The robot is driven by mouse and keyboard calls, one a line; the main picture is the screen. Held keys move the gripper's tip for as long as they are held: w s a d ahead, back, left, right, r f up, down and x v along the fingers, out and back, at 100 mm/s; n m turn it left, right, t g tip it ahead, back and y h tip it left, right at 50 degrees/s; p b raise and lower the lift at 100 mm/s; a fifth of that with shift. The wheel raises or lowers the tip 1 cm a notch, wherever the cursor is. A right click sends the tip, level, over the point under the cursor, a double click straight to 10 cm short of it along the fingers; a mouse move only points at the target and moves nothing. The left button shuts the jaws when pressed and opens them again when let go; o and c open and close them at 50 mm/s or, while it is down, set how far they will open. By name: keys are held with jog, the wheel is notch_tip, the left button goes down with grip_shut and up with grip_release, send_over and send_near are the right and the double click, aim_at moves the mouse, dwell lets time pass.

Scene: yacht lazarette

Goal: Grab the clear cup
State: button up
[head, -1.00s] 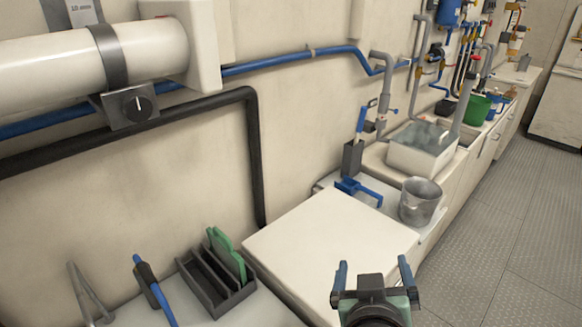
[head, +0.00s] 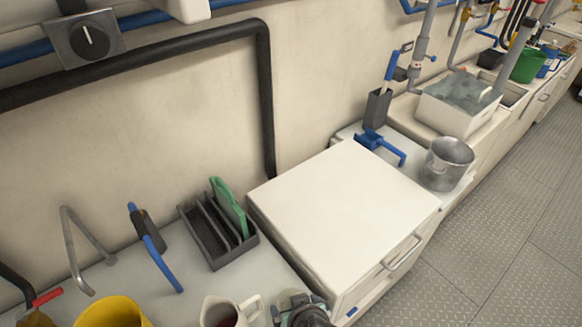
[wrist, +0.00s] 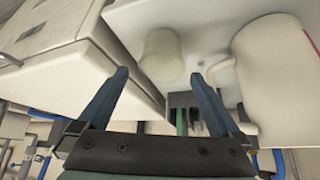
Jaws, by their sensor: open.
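A pale, translucent cup (wrist: 160,55) stands on the light counter in the wrist view, beyond my fingertips and roughly in line with the gap between them. My gripper (wrist: 159,76) is open with nothing between its fingers. In the head view only part of my gripper and wrist shows at the bottom edge, and I cannot make out the clear cup there. A white pitcher (wrist: 275,70) with a handle is just right of the cup in the wrist view; it also shows at the bottom of the head view (head: 222,312).
A white cabinet block (head: 345,205) rises beside the counter, close to my gripper's left finger in the wrist view. A dark rack (head: 217,235) holds a green board. A yellow bucket (head: 112,312), a blue-handled tool (head: 155,250) and a metal pot (head: 447,165) stand around.

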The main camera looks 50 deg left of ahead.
aim_at(288, 299)
jog(key=shift+x, duration=2.6)
jog(key=shift+s, duration=0.15)
jog(key=c, duration=1.2)
